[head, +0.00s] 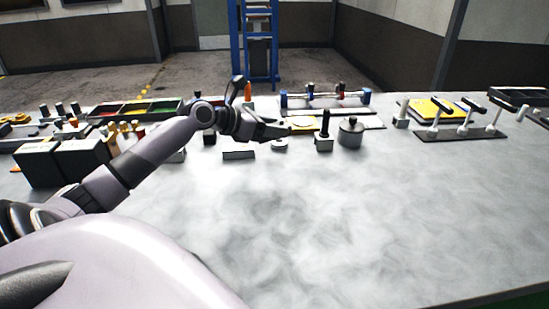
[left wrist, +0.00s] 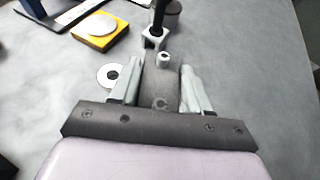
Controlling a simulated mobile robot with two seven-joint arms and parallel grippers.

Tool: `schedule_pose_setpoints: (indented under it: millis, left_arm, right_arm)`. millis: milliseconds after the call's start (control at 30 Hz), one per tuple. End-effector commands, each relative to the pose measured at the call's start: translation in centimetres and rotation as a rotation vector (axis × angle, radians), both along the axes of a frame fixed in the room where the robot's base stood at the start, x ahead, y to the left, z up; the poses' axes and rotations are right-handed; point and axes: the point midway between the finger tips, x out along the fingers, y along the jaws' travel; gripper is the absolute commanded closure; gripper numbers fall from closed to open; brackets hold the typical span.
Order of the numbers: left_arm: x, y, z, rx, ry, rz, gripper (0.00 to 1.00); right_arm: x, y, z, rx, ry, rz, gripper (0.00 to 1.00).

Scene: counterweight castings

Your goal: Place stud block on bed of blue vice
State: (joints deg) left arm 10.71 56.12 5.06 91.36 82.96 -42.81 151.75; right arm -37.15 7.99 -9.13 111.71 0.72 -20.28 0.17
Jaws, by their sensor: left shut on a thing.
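My left gripper (head: 285,129) hangs above the back middle of the table. In the left wrist view its fingers (left wrist: 158,92) are shut on a dark grey block with a short pale round stud (left wrist: 163,58), which I take for the stud block. In the head view the held block cannot be made out. The blue vice (head: 366,97) seems to be the long fixture with blue ends behind and right of the gripper; a blue corner also shows in the left wrist view (left wrist: 34,7). My right gripper is out of view.
A pale block with a black post (head: 324,143) and a lidded grey pot (head: 350,133) stand just right of the gripper. A washer (left wrist: 109,76) lies below it. A yellow pad with a disc (left wrist: 101,30) lies behind. The front table (head: 330,220) is clear.

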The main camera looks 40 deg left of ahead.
Motion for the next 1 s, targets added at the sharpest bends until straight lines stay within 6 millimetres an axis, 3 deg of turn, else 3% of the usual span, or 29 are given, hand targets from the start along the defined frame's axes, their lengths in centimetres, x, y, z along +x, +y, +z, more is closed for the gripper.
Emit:
schedule_pose_setpoints:
  millis: [100, 367, 600, 1000]
  left_arm:
    - [0.1, 0.0, -1.9, -0.003, -0.005, 0.002, 1.0]
    - [0.1, 0.1, -4.0, -0.002, -0.005, 0.002, 1.0]
    - [0.1, 0.0, -7.9, -0.003, -0.006, 0.003, 1.0]
    - [0.1, 0.1, -8.7, 0.0, -0.007, 0.002, 1.0]
  right_arm:
    - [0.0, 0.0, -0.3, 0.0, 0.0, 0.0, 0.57]
    - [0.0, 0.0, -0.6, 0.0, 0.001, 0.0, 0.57]
    - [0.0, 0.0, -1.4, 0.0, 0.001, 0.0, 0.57]
    - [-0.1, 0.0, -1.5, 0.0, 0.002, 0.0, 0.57]
